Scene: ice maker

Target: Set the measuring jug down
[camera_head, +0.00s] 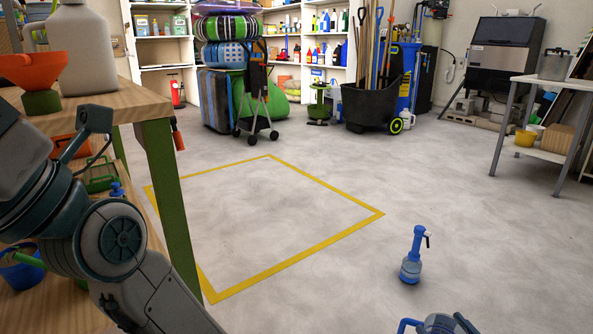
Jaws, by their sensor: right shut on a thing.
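At the bottom edge, right of centre, the top of a clear, blue-handled vessel (437,324) shows; I take it for the measuring jug. Most of it is cut off by the frame. My right gripper (464,323) shows only as a small dark piece at its right side, shut on it. I cannot tell how high it is above the floor. My left arm fills the lower left beside the wooden workbench (135,101); its fingertips are not in view.
A blue pump bottle (411,262) stands upright on the floor. A yellow taped outline (322,239) encloses bare floor. An orange funnel (35,70) and a grey jug (80,50) are on the workbench. A metal table (505,110) stands right. Open floor lies between.

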